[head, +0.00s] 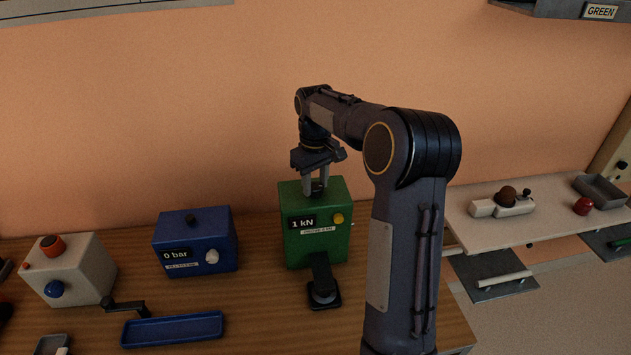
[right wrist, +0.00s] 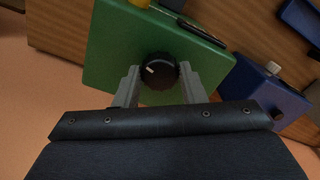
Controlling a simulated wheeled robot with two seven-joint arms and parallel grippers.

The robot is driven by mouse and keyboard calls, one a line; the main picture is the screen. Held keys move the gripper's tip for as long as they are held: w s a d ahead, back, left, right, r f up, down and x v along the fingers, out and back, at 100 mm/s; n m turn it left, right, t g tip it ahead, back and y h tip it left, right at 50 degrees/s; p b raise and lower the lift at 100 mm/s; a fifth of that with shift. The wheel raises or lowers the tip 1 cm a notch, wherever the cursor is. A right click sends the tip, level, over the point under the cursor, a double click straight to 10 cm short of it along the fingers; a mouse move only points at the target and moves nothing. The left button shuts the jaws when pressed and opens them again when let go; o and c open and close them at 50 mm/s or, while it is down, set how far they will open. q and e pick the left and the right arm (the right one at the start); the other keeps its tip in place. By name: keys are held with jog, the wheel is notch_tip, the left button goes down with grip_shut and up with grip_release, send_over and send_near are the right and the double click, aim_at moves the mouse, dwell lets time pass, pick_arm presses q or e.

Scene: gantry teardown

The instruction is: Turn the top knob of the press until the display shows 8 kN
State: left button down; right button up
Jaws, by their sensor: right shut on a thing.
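The press is a green box (head: 317,246) on the wooden bench in the head view. Its display (head: 302,223) reads 1 kN, with a small label below and a yellow knob (head: 338,218) beside it. The black top knob (right wrist: 159,71) has a white pointer line and shows best in the right wrist view. My right gripper (head: 316,188) comes down from above and is shut on the top knob, one finger on each side. The gripper also shows in the right wrist view (right wrist: 160,84). My left gripper is not in view.
A blue box (head: 195,243) reading 0 bar stands left of the press, and a white box (head: 75,270) with knobs stands farther left. A blue tray (head: 172,330) lies in front. A white shelf (head: 540,218) with small items is at the right.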

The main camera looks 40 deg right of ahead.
aim_at(315, 186)
jog(key=m, duration=0.6)
jog(key=shift+r, duration=0.1)
jog(key=m, duration=0.5)
jog(key=shift+m, duration=0.4)
jog(key=o, duration=1)
notch_tip(315, 186, up, 8)
jog(key=shift+f+b, duration=0.15)
jog(key=shift+b, duration=0.25)
